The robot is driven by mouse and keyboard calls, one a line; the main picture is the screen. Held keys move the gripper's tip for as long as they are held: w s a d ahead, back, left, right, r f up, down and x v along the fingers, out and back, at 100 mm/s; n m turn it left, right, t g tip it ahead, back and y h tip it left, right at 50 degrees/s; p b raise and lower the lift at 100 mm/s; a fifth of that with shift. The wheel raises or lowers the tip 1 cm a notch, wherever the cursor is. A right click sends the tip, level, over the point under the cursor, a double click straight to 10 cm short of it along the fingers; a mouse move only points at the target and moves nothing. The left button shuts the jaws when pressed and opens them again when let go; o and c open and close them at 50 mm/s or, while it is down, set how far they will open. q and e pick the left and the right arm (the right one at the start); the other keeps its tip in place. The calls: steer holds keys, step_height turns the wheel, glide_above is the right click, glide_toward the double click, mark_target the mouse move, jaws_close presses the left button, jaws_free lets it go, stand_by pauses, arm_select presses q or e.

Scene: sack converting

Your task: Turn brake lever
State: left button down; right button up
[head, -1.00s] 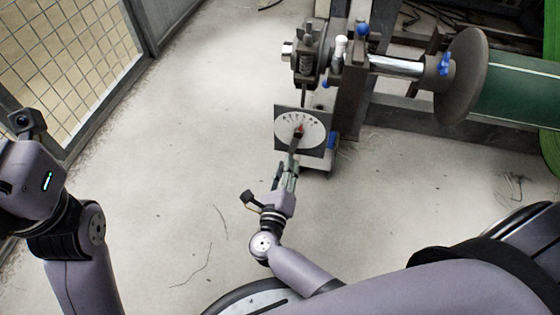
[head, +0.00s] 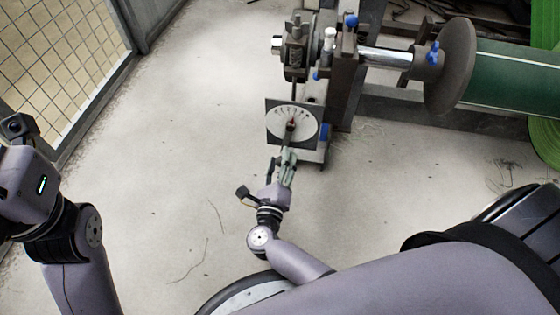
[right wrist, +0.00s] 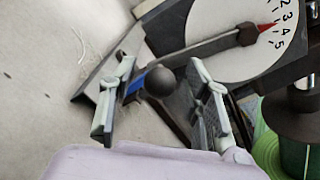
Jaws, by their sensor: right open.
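The brake lever (right wrist: 213,46) is a dark bar with a round black knob (right wrist: 158,82) at its near end and a red pointer tip near the 3 and 4 marks. It sits on a dial plate (head: 272,119) with a white numbered face (right wrist: 224,65). My right gripper (head: 284,160) is just below the dial in the head view. It is open, and in the right wrist view its two fingers (right wrist: 162,92) stand either side of the knob. I cannot tell whether either finger touches it. My left arm shows at the left edge; its fingers are out of view.
The machine stand (head: 345,75) rises behind the dial, with a shaft, a brown disc (head: 447,68) and a green roll (head: 512,78) to the right. A mesh fence (head: 60,60) stands at the left. The floor between is clear.

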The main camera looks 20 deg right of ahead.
steer(key=v, duration=1.2)
stand_by(0.4)
